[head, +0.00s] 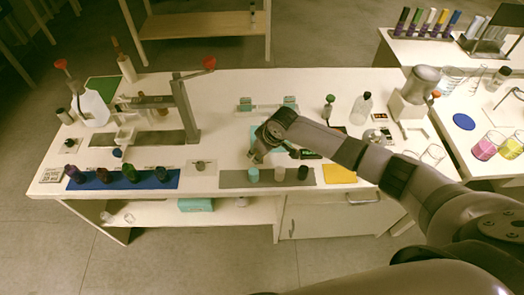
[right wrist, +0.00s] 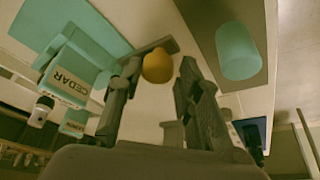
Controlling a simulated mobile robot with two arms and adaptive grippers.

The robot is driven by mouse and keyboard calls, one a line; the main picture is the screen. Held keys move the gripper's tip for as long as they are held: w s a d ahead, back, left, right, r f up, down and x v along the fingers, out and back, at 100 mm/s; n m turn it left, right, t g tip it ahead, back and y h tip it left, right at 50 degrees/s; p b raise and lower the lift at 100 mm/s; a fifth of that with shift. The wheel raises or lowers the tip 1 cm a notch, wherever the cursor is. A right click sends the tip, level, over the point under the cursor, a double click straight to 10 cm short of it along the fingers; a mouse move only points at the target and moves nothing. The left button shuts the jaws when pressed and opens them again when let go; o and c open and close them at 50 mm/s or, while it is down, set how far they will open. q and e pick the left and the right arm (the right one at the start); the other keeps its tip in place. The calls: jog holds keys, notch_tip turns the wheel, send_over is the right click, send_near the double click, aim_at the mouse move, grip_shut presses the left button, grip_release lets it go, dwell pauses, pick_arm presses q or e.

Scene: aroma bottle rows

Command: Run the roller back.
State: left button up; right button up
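I cannot clearly make out which thing is the roller. My right gripper (head: 258,156) hangs over the middle bench, just behind a teal cylinder (head: 253,175). In the right wrist view its fingers (right wrist: 165,85) are apart. A rounded orange-yellow piece (right wrist: 158,66) shows between them, close to the left finger; contact is unclear. The teal cylinder (right wrist: 238,50) stands beyond the right finger. Two teal blocks stand at the back of the bench, left (head: 245,104) and right (head: 290,102); one reads CEDAR (right wrist: 70,83) in the wrist view. My left gripper is not in view.
A grey mat (head: 232,179) holds the teal cylinder, a pale one and a dark one. A blue mat (head: 165,183) carries several dark bottles. A yellow sheet (head: 341,174) lies to the right. A clamp stand (head: 186,108) and clear bottle (head: 361,108) rise nearby.

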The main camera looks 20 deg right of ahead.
jog(key=shift+o, duration=1.3)
jog(key=shift+a, duration=0.1)
jog(key=v, duration=1.2)
